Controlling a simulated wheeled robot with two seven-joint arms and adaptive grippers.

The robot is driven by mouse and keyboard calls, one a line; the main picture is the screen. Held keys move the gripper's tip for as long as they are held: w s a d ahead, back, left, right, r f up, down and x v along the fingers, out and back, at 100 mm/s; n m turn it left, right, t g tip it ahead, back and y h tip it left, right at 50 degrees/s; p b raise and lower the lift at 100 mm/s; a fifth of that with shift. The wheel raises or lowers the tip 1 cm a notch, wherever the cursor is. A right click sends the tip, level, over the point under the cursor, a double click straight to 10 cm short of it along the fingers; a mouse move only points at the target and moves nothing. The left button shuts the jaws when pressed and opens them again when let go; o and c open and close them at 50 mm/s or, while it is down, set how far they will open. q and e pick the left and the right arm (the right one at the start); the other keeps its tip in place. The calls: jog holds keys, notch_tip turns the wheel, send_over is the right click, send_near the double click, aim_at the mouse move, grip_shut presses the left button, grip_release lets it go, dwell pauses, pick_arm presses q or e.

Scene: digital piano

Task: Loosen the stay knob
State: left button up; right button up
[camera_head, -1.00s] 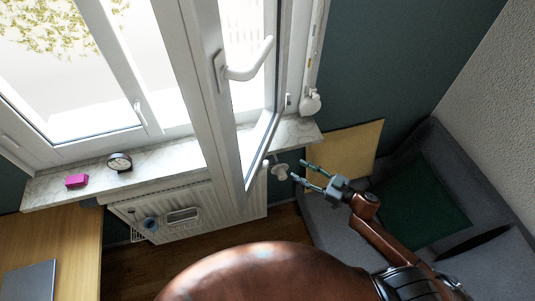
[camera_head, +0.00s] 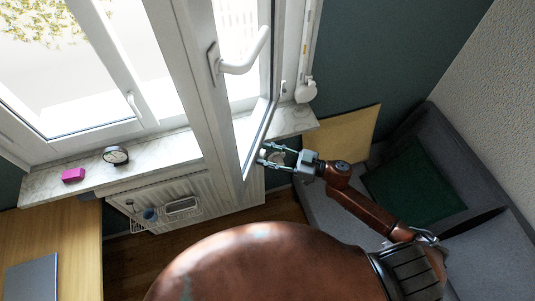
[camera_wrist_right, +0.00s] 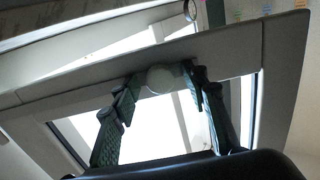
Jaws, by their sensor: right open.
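The stay knob is a small white round knob at the lower edge of the open window sash (camera_head: 240,125). In the right wrist view the knob (camera_wrist_right: 163,78) sits against the grey underside of the sash frame, between my fingertips. My right gripper (camera_head: 264,154) is open, its two green-grey fingers reaching left to the sash's lower corner. In the right wrist view the fingers (camera_wrist_right: 162,76) stand on either side of the knob, with gaps visible. In the head view the fingers partly hide the knob. My left gripper is not in view.
The window handle (camera_head: 240,55) is higher on the sash. A marble sill (camera_head: 60,187) carries a pink box (camera_head: 73,175) and a round clock (camera_head: 115,155). Below is a radiator (camera_head: 190,205). A grey sofa (camera_head: 480,170) with a green cushion (camera_head: 415,190) stands at right.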

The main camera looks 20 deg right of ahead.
grip_shut()
dwell(0.5)
